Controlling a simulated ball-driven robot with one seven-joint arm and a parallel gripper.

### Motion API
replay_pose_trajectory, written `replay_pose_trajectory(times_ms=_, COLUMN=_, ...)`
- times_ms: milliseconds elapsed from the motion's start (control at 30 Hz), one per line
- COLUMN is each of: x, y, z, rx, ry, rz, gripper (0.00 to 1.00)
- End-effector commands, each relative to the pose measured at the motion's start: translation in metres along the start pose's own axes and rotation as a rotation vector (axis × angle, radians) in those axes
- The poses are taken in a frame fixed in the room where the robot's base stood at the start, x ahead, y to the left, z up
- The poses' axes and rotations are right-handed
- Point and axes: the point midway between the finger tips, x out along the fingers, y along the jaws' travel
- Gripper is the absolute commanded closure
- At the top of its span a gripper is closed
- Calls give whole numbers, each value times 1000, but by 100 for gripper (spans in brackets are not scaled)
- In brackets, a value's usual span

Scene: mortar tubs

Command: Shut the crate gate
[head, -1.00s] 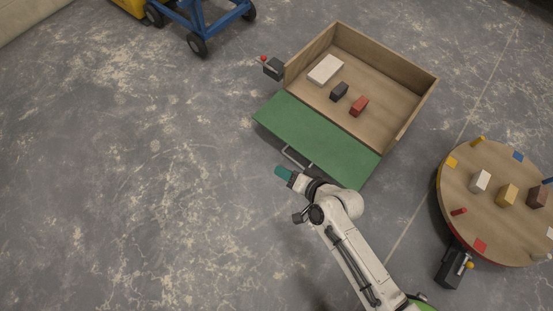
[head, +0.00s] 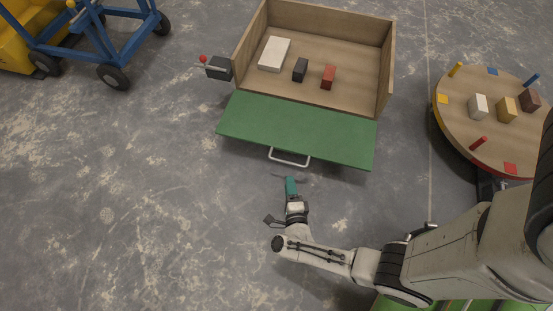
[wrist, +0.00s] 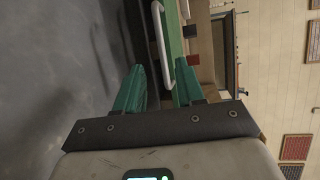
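The wooden crate (head: 385,72) stands on the floor with its green gate (head: 300,132) folded down and outward along its near side. The gate has a pale bar handle (head: 289,162) at its outer edge. In the wrist view the handle (wrist: 158,32) and green gate (wrist: 175,45) show beyond the fingertips. My gripper (head: 291,184) is just short of the handle, pointing at it, apart from it. In the wrist view my gripper (wrist: 160,66) has its two teal fingers spread, with nothing between them.
The crate holds a white block (head: 274,54), a dark block (head: 300,70) and a red block (head: 328,77). A red-knobbed latch box (head: 218,67) sits at its left. A round turntable (head: 455,115) stands right. A blue cart (head: 100,45) is upper left. Floor at left is clear.

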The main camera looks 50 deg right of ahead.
Motion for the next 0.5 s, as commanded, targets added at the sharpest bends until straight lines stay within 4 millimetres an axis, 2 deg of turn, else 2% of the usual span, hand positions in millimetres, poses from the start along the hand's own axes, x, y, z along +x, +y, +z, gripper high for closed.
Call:
replay_pose_trajectory(times_ms=167, x=20, y=1, z=0, rx=1, ry=2, rz=-2, gripper=62)
replay_pose_trajectory(times_ms=500, x=81, y=1, z=0, rx=0, ry=1, rz=-3, gripper=62)
